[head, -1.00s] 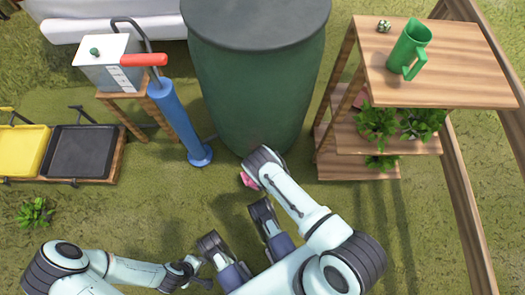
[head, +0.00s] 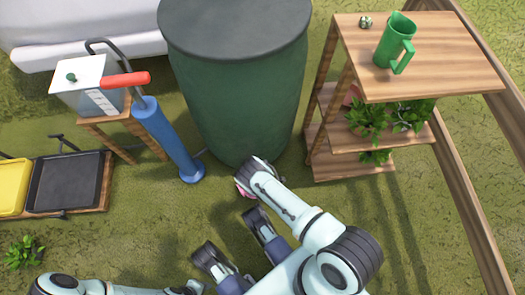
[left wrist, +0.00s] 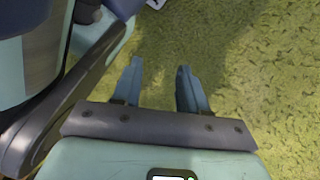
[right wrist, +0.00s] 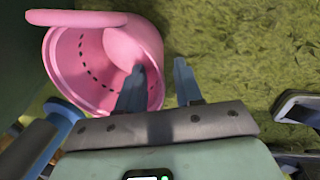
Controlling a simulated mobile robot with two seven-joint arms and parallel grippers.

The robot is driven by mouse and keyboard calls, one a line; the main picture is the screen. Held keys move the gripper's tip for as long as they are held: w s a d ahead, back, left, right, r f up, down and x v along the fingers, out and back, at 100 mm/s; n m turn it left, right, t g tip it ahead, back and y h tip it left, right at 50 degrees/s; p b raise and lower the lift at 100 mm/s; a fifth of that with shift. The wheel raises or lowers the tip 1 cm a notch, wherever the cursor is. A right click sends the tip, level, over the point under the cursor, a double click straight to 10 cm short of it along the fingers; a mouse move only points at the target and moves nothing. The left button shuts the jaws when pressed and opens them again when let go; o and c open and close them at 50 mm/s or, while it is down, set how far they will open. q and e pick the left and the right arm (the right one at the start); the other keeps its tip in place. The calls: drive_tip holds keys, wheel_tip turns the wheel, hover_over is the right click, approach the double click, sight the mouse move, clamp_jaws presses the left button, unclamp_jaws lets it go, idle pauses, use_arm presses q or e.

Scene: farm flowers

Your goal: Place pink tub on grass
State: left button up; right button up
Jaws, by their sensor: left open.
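The pink tub (right wrist: 95,65) lies near the right gripper in the right wrist view, its open mouth turned toward the camera. In the head view only a small pink part of the tub (head: 242,188) shows beside my right wrist, near the foot of the green barrel. My right gripper (right wrist: 160,78) is open. One finger overlaps the tub's inside and the other is outside its right wall; contact cannot be told. My left gripper (left wrist: 160,80) is open and empty above the grass (left wrist: 250,100). The grass also shows in the head view (head: 150,240).
A large green barrel (head: 240,100) stands just beyond the right gripper. A blue pump (head: 165,140) is left of it. A wooden shelf (head: 350,170) with plants and a green jug (head: 395,42) stands right. Black and yellow trays lie left. Open grass is at lower left.

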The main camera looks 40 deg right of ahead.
use_arm(q)
drive_tip(key=w+d+r+t+p, duration=0.1)
drive_tip(key=w+r+t+p, duration=0.3)
drive_tip(key=w+r, duration=0.3)
drive_tip(key=w+p, duration=0.1)
drive_tip(key=w, duration=0.2)
drive_tip(key=shift+w+d+m, duration=0.15)
drive_tip(key=shift+w+m, duration=0.1)
drive_tip(key=shift+m, duration=0.15)
use_arm(e)
drive_tip(key=s+a+r+m+y, duration=0.1)
drive_tip(key=s+r+m, duration=0.3)
drive_tip(key=r+m, duration=0.8)
drive_tip(key=s+a+r+m+y, duration=0.1)
drive_tip(key=s+a+r+m, duration=0.2)
drive_tip(key=r+m, duration=0.9)
wheel_tip(320, 180, up, 4)
drive_tip(key=shift+s+a+f+t, duration=0.15)
drive_tip(key=shift+s+t, duration=0.25)
drive_tip(key=shift+s, duration=0.25)
use_arm(q)
drive_tip(key=shift+r, duration=0.15)
